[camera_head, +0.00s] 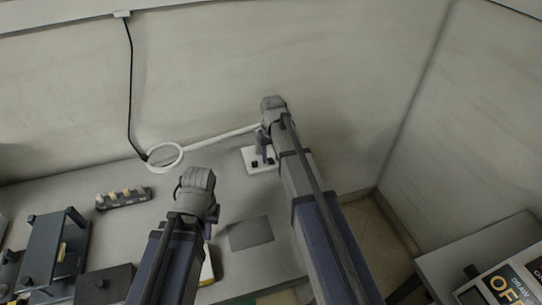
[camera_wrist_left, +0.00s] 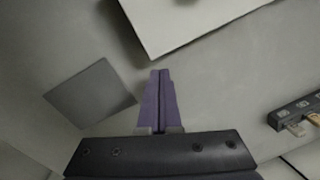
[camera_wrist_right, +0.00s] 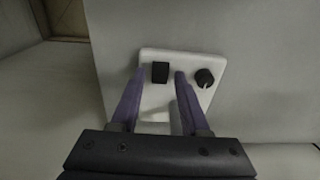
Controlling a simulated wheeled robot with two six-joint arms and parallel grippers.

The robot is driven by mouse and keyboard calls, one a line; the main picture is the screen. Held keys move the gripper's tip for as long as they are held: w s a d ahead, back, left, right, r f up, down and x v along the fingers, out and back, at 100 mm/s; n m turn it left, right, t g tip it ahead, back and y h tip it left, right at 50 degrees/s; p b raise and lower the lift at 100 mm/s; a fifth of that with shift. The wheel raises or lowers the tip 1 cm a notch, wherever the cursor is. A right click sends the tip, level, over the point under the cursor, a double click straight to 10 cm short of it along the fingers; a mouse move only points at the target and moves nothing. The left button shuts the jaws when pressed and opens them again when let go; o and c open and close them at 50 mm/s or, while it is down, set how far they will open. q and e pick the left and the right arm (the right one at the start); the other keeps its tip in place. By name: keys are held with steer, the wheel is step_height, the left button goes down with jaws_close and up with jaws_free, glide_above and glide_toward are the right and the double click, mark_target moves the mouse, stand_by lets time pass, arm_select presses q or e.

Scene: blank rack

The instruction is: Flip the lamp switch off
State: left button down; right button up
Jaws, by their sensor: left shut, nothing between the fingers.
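The lamp has a white ring head (camera_head: 165,155), a thin white arm (camera_head: 220,136) and a white base (camera_head: 247,161) by the wall. In the right wrist view the base (camera_wrist_right: 150,56) carries a black rocker switch (camera_wrist_right: 160,72) and a round black knob (camera_wrist_right: 204,78). My right gripper (camera_head: 264,152) is over the base. Its fingers (camera_wrist_right: 159,74) are apart, with the switch showing between the tips; contact cannot be told. My left gripper (camera_head: 207,230) is shut and empty above the table, and its closed fingers show in the left wrist view (camera_wrist_left: 160,73).
A grey square (camera_head: 251,232) lies on the table between my arms. A dark strip with several tabs (camera_head: 123,198) lies left. A dark rack (camera_head: 50,250) stands at far left. A white flat panel (camera_wrist_left: 200,25) is close to my left fingers. A black cord (camera_head: 129,90) runs down the wall.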

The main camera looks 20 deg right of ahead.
mark_target(271, 161)
steer(key=shift+o, duration=0.7)
arm_select(q)
steer(key=shift+r, duration=0.1)
arm_select(e)
steer(key=shift+r, duration=0.1)
arm_select(q)
step_height(271, 161, up, 8)
steer(key=p, duration=0.7)
steer(key=shift+p, duration=0.4)
arm_select(e)
step_height(271, 161, up, 8)
steer(key=shift+s, duration=0.25)
arm_select(q)
steer(key=shift+f, duration=0.2)
arm_select(e)
steer(key=shift+f, duration=0.2)
steer(key=s+a+n, duration=0.1)
steer(key=s+a, duration=0.3)
steer(key=s, duration=0.4)
steer(key=s+a+n, duration=0.1)
steer(key=s+a, duration=0.4)
steer(key=s, duration=0.3)
steer(key=s+a+n+g+h, duration=0.1)
steer(key=s+a, duration=0.3)
steer(key=s, duration=0.4)
steer(key=shift+a, duration=0.2)
steer(key=shift+w, duration=0.1)
